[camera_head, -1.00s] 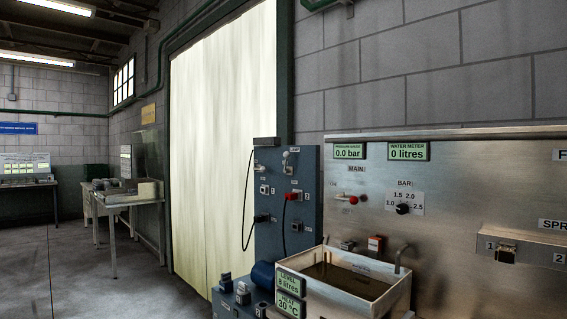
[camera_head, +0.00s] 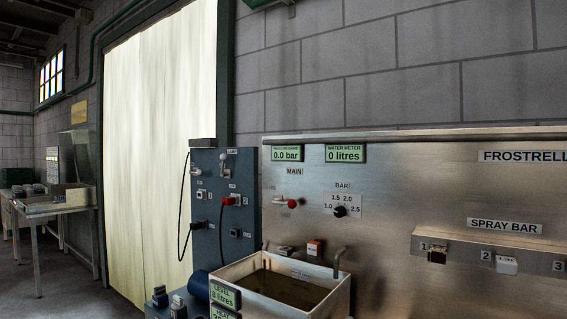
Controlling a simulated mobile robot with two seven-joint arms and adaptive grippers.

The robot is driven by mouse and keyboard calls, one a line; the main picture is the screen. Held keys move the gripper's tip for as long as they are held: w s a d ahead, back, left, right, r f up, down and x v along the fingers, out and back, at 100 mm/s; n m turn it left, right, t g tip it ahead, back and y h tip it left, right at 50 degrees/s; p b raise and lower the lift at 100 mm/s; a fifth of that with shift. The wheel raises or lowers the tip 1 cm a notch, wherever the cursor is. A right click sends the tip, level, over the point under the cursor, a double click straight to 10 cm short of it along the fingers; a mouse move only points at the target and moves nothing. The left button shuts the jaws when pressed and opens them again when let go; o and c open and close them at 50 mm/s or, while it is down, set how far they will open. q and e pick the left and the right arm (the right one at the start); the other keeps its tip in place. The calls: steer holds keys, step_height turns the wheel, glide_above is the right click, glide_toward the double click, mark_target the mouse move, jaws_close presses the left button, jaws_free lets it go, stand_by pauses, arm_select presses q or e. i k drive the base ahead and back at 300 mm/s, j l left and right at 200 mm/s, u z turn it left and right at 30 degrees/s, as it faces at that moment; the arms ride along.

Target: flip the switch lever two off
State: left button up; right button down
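The spray bar (camera_head: 480,250) runs along the steel panel at the right. It carries a dark brown switch (camera_head: 437,254) beside the label 1 and a white switch (camera_head: 506,265) beside the label 2. The label 3 shows at the right edge, its switch cut off. The blue panel (camera_head: 222,262) left of the sink also carries small switches, including a pale lever (camera_head: 223,165) at its top; their labels are too small to read surely. Which way the switch at 2 is set is too small to tell. Neither of my grippers is in view.
An open steel sink (camera_head: 290,285) stands in front of the steel panel (camera_head: 395,225). A red-handled main valve (camera_head: 287,203) and a black bar knob (camera_head: 340,212) are above it. A black cable loops along the blue panel.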

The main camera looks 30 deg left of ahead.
mark_target(223, 157)
steer(key=i+j+z, duration=0.1)
steer(key=j+z, duration=0.55)
steer(key=z, duration=0.15)
steer(key=j+u, duration=0.4)
steer(key=j, duration=0.6)
steer(key=j+u, duration=0.1)
steer(key=j, duration=0.85)
steer(key=j+z, duration=0.2)
steer(key=j, duration=0.8)
steer(key=i+j+u, duration=0.2)
steer(key=j, duration=0.75)
steer(key=j+u, duration=0.1)
steer(key=u, duration=0.3)
steer(key=j+u, duration=0.1)
steer(key=u, duration=0.25)
steer(key=j+u, duration=0.1)
steer(key=u, duration=0.3)
